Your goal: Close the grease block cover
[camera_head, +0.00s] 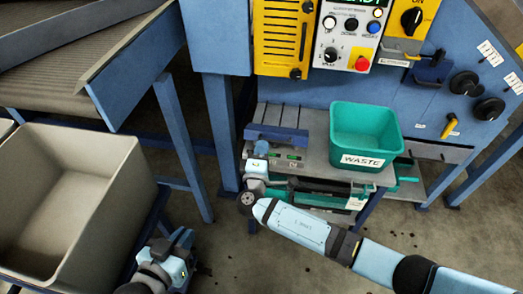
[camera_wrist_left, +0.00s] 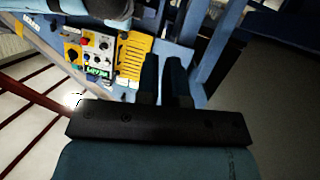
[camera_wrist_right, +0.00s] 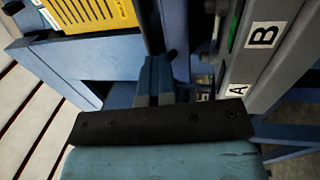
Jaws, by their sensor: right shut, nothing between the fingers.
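A grey block with green marks (camera_head: 289,157) sits at the left end of the grey shelf in the head view, and I take it for the grease block. A blue bar (camera_head: 280,134) lies along its back; I cannot tell if this is the cover. The right wrist view shows a grey panel (camera_wrist_right: 272,62) labelled A and B, right of my right gripper (camera_wrist_right: 155,62). That gripper is shut and empty, and in the head view (camera_head: 261,149) it is by the block's left end. My left gripper (camera_head: 183,238) is low beside the grey bin, its fingers (camera_wrist_left: 163,68) slightly apart and empty.
A green WASTE bin (camera_head: 366,128) stands on the shelf right of the block. A blue machine leg (camera_head: 222,130) rises left of the block. A large grey bin (camera_head: 105,160) is at left. The control panel (camera_head: 350,35) hangs above.

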